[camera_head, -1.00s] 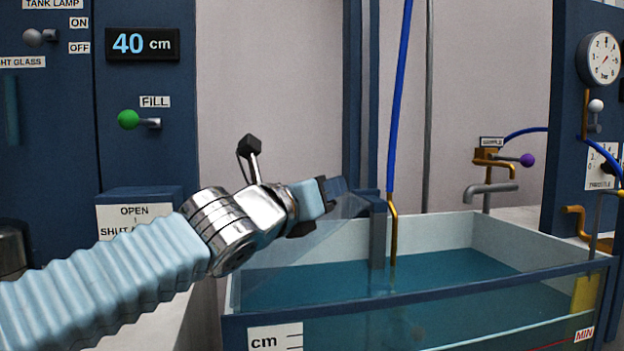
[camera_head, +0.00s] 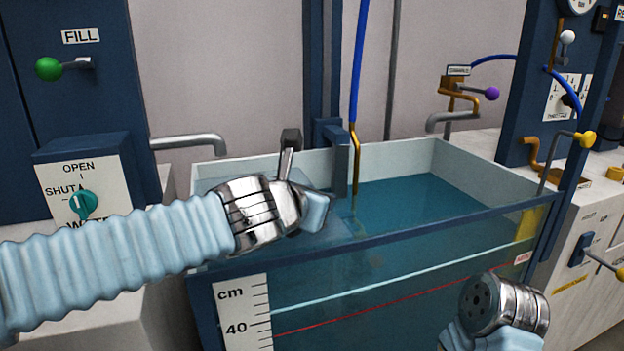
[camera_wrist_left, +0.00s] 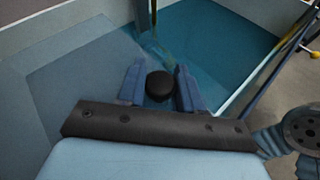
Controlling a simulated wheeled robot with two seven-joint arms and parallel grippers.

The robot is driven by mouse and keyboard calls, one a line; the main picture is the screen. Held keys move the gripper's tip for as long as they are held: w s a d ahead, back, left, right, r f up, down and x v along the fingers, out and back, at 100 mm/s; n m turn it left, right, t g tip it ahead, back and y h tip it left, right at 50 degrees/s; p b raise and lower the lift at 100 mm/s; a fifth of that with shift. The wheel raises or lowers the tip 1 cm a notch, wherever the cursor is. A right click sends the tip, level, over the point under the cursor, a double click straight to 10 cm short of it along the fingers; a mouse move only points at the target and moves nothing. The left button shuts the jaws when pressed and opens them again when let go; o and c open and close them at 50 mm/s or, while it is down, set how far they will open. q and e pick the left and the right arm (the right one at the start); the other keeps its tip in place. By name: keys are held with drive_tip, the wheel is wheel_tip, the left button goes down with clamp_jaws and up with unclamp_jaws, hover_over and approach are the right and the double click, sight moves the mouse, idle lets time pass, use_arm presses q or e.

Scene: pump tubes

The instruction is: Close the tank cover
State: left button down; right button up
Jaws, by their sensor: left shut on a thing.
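The tank (camera_head: 305,160) is a clear-walled box of blue-green water with a dark blue front rim. Its cover (camera_wrist_left: 75,80), a see-through panel, lies over the left part of the tank and looks nearly flat; whether it rests fully on the rim I cannot tell. My left gripper (camera_head: 318,210) is over the cover, partly hidden by its own wrist in the head view. In the left wrist view, the fingers (camera_wrist_left: 159,90) are shut on a round black knob (camera_wrist_left: 159,86) on the cover. My right gripper is out of view; only part of that arm shows at the lower right.
A blue hose with a brass tube (camera_head: 354,170) dips into the water beside a blue post (camera_head: 337,160). A grey spout (camera_head: 188,142) stands behind the left rim. A teal shut/open knob (camera_head: 83,204) is at left. A purple-handled tap (camera_head: 490,93) is behind right.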

use_arm(q)
drive_tip(key=shift+f, duration=0.35)
drive_tip(key=c, duration=1.1)
unclamp_jaws()
drive_tip(key=shift+s, duration=0.1)
drive_tip(key=p+v, duration=0.2)
drive_tip(key=v, duration=1.1)
drive_tip(key=shift+s+r, duration=0.3)
drive_tip(key=shift+a, duration=0.1)
